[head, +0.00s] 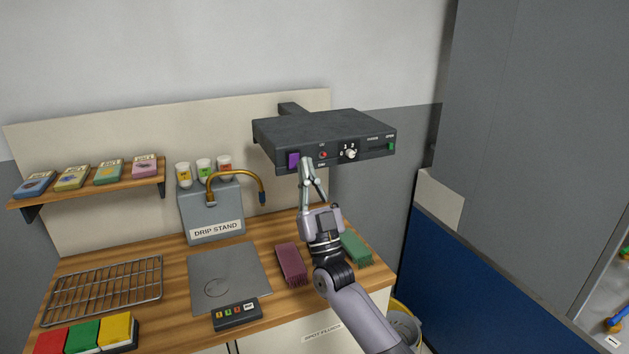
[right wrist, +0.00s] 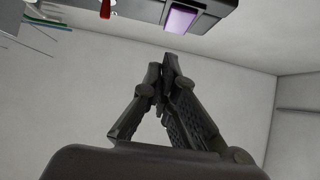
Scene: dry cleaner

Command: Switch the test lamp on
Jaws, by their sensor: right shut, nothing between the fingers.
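The test lamp is probably the dark grey box (head: 325,132) on a wall bracket above the counter; its exact label is too small to read. Its front panel carries a purple rocker switch (head: 293,160), a small red control (head: 323,155), a white knob (head: 350,154) and a green button (head: 391,146). The purple switch also shows at the top of the right wrist view (right wrist: 181,19). My right gripper (head: 307,162) is shut and empty, its fingertips just below and right of the purple switch. In the right wrist view its fingertips (right wrist: 162,62) appear apart from the switch. My left gripper is out of view.
On the wooden counter are a drip stand (head: 213,214) with a brass spout, a grey plate (head: 228,277), a wire rack (head: 104,290), a maroon block (head: 291,264) and a green block (head: 355,248). A blue panel (head: 490,275) stands at right.

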